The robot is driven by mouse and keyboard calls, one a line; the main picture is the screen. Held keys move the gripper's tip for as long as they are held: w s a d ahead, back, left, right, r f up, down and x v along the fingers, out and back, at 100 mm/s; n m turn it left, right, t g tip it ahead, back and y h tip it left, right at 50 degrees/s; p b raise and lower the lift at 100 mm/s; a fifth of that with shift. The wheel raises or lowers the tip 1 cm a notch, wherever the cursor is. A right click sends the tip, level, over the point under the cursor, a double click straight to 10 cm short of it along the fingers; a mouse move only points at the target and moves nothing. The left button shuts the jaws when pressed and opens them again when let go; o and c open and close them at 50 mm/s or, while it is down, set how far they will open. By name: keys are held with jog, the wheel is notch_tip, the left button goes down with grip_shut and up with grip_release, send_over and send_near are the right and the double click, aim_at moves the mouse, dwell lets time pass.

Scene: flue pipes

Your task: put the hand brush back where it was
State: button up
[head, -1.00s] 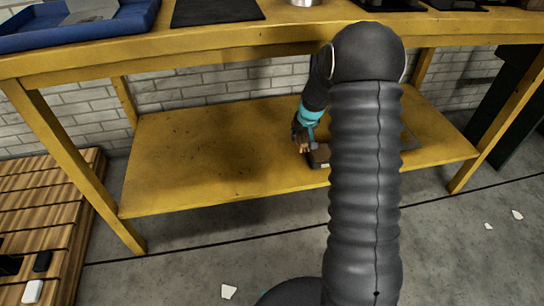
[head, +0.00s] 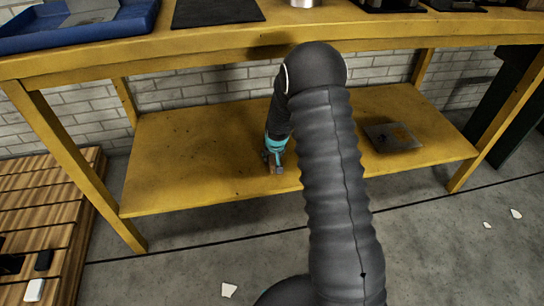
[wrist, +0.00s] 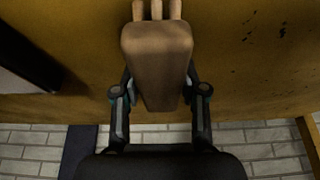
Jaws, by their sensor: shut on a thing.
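The hand brush shows in the wrist view as a tan, tapered wooden block (wrist: 157,55) with several pale round prongs at its far end. My gripper (wrist: 160,95) is shut on it, with one finger on each side. In the head view my gripper (head: 274,158) hangs over the front part of the yellow lower shelf (head: 190,160). Only a small brown part of the brush (head: 277,170) shows below the fingers there. I cannot tell whether the brush touches the shelf.
A flat grey plate (head: 392,137) lies on the shelf to the right of my arm. The shelf is bare to the left. The yellow tabletop (head: 300,27) overhangs it, with a blue tray (head: 75,38) at the left. A slatted wooden pallet (head: 45,205) stands on the floor at left.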

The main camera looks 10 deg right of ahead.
jog(key=shift+f, duration=0.3)
jog(key=shift+f, duration=0.1)
jog(key=o, duration=1.1)
